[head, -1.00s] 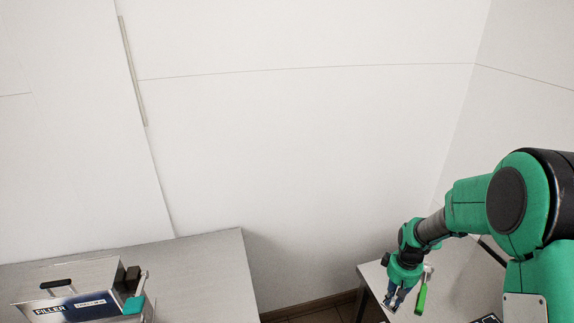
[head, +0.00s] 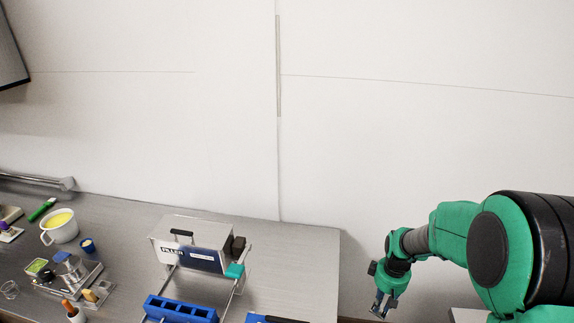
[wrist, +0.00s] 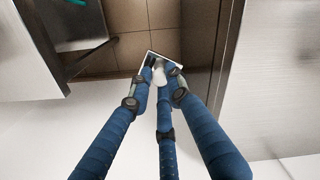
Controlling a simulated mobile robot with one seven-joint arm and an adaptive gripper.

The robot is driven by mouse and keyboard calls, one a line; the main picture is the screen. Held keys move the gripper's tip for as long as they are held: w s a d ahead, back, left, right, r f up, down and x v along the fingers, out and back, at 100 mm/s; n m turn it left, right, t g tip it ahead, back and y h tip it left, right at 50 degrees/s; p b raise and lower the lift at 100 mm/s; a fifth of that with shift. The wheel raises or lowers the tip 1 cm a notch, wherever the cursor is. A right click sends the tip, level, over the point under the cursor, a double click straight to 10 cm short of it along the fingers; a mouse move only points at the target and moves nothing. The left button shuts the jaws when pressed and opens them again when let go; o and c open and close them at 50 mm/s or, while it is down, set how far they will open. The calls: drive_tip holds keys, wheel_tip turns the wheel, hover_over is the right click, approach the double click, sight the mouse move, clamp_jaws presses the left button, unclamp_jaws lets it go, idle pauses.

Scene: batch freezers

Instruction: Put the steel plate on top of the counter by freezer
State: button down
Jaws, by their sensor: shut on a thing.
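My gripper (head: 381,305) hangs at the lower right of the head view, over the gap to the right of a long steel counter (head: 305,262). In the wrist view its blue fingers (wrist: 162,72) are closed together around a small, pale, flat piece (wrist: 159,77), which looks like the steel plate. Only its edge and a bright part show; the fingers hide the rest. In the head view the held piece is too small to make out. No freezer can be made out for certain.
The counter's right end is bare. Tiled floor (wrist: 130,48) shows below my gripper.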

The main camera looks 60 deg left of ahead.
drive_tip(key=s+a+n, duration=0.1)
drive_tip(key=s+a, duration=0.2)
drive_tip(key=a, duration=0.1)
drive_tip(key=s+a+n+p, duration=0.1)
drive_tip(key=s+a, duration=0.2)
drive_tip(key=s+a+r+n, duration=0.1)
drive_tip(key=s+a, duration=0.3)
drive_tip(key=shift+s+a, duration=0.1)
drive_tip(key=shift+a, duration=0.2)
drive_tip(key=s+a+n+p, duration=0.1)
drive_tip(key=s+a+n, duration=0.1)
drive_tip(key=s+a, duration=0.7)
drive_tip(key=s, duration=0.2)
drive_tip(key=shift+s+r+n+p, duration=0.2)
drive_tip(key=shift+s+n+p, duration=0.2)
drive_tip(key=shift+w, duration=0.1)
drive_tip(key=p, duration=0.2)
hover_over(285, 271)
drive_tip(key=shift+w+f, duration=0.1)
drive_tip(key=shift+f, duration=0.65)
drive_tip(key=shift+f, duration=1.75)
drive_tip(key=shift+f, duration=0.1)
